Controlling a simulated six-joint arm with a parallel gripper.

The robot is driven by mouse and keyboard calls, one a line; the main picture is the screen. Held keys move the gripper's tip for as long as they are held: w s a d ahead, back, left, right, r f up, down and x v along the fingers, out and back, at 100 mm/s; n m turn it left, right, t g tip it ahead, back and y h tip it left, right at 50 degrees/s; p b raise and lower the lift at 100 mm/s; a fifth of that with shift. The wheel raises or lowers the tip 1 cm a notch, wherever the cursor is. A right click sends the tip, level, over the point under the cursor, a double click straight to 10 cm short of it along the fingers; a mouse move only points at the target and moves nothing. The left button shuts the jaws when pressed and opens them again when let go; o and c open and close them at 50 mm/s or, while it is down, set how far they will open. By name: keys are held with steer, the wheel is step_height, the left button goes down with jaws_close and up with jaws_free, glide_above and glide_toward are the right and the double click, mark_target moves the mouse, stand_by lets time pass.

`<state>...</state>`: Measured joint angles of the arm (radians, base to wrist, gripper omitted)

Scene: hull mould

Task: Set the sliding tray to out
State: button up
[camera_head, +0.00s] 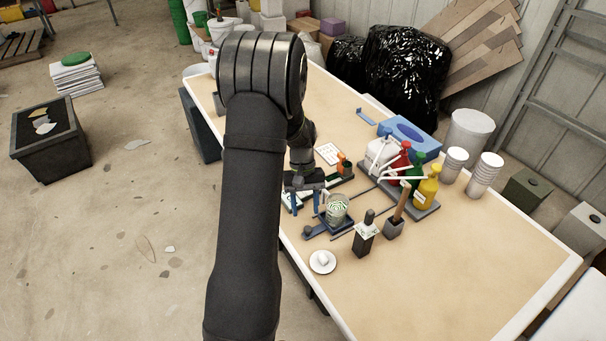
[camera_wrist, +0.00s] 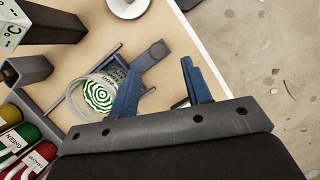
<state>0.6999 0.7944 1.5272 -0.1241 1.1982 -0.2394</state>
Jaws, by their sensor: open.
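Red, green and yellow bottles (camera_head: 426,190) stand in a rack right of the tray. A dark block with a label (camera_head: 364,235) and a white saucer (camera_head: 322,262) are near the front. The right front of the table (camera_head: 460,270) is clear.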

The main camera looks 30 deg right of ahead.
mark_target(310, 227)
steer(key=v, duration=1.1)
steer(key=shift+w+r, duration=0.2)
steer(key=shift+r, duration=0.1)
steer(key=shift+a+f, duration=0.1)
steer(key=x, duration=1.7)
steer(key=shift+s+f, duration=0.15)
steer(key=shift+s, duration=0.15)
steer(key=shift+d, duration=0.65)
steer(key=shift+o, duration=0.2)
